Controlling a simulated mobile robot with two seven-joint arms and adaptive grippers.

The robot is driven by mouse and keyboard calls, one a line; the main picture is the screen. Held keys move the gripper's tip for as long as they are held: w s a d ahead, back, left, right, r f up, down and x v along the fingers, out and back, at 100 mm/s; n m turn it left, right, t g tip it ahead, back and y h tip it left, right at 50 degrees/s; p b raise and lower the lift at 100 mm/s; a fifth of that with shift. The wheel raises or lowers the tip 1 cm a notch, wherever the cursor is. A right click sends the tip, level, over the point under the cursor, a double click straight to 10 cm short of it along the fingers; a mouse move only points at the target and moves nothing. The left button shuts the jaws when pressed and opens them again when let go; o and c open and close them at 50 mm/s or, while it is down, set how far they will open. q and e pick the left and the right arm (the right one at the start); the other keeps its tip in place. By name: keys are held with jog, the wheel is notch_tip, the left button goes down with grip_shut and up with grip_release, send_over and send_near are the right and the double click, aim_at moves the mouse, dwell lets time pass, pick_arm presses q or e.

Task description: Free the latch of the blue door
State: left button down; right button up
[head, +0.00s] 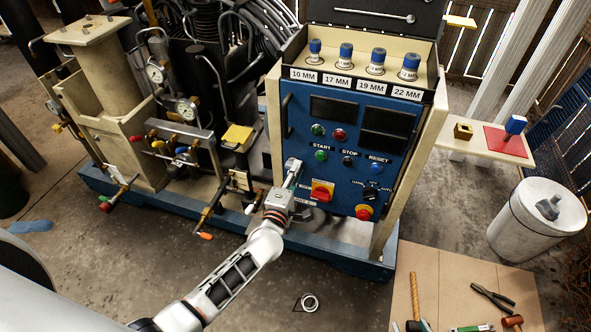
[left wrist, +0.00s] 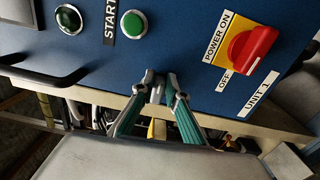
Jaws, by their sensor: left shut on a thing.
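The blue door (head: 335,100) is the front panel of the compressor cabinet and carries buttons, two dark screens and a red rotary switch (head: 321,191). It also fills the top of the left wrist view (left wrist: 175,65). My left gripper (head: 293,170) is at the door's lower left edge. In the left wrist view its two fingertips (left wrist: 160,84) are closed on a small grey latch (left wrist: 157,92) at the door's edge. The fingers mostly hide the latch, so I cannot tell its turn position. The door looks closed. My right gripper is not in view.
A dark bar handle (left wrist: 45,76) is on the door beside my left gripper. Pipes and valves with gauges (head: 156,73) stand left of the cabinet. Sockets (head: 346,54) sit above the door. A board with tools (head: 440,285) lies at lower right, near a white drum (head: 530,225).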

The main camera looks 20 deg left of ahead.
pick_arm(q)
jog(key=shift+m, duration=0.4)
pick_arm(e)
jog(key=shift+s+r, duration=0.1)
jog(key=shift+r, duration=0.05)
jog(key=shift+w+r, duration=0.1)
jog(key=shift+w, duration=0.15)
pick_arm(q)
jog(key=c, duration=2)
grip_release()
jog(key=s, duration=1.2)
jog(key=shift+a, duration=0.2)
